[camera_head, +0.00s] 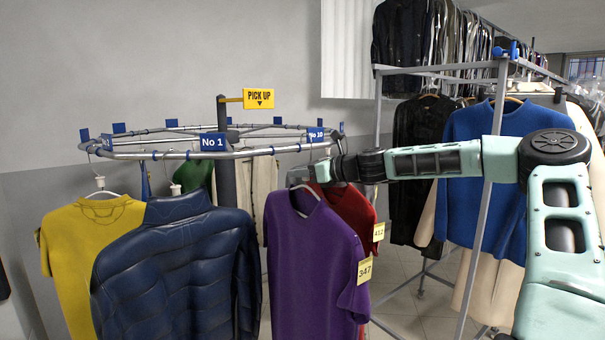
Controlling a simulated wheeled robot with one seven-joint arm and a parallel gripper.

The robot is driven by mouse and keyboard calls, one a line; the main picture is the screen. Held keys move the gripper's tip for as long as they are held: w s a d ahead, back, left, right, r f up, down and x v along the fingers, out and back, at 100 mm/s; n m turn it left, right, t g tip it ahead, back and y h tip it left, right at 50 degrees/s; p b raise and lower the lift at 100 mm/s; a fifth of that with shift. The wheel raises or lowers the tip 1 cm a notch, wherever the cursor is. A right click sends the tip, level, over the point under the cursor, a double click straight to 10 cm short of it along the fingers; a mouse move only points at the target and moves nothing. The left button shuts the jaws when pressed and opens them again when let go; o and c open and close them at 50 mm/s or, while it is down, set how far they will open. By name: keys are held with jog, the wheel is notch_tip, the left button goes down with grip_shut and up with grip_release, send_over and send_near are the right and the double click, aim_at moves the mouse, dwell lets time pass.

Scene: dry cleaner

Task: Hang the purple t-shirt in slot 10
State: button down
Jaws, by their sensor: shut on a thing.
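The purple t-shirt (312,262) hangs on a hanger in front of the round rail, with a yellow tag (364,271) reading 347 on its sleeve. My gripper (298,177) is at the top of that hanger, just below the rail's front right part, and is shut on it. The round rail (180,156) carries blue slot signs. The sign "No 10" (315,134) is at its right, above and right of my gripper. The sign "No 1" (213,142) is at the front. I cannot tell whether the hanger's hook touches the rail.
A dark blue puffer jacket (175,265) and a yellow shirt (85,245) hang at left. A red shirt (352,212) tagged 412 is right behind the purple one. A grey rack frame (480,225) with a blue sweater (468,170) stands at right.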

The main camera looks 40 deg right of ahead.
jog(key=shift+w, duration=0.1)
dwell(0.3)
jog(key=shift+w+r+p, duration=0.15)
jog(key=shift+w+p, duration=0.3)
jog(key=shift+w, duration=0.3)
jog(key=p, duration=0.3)
send_over(286, 191)
dwell(1.1)
jog(key=shift+f+b, duration=0.2)
jog(key=shift+b, duration=0.15)
jog(key=shift+f+b, duration=1.1)
jog(key=shift+f, duration=0.4)
jog(key=shift+f, duration=0.2)
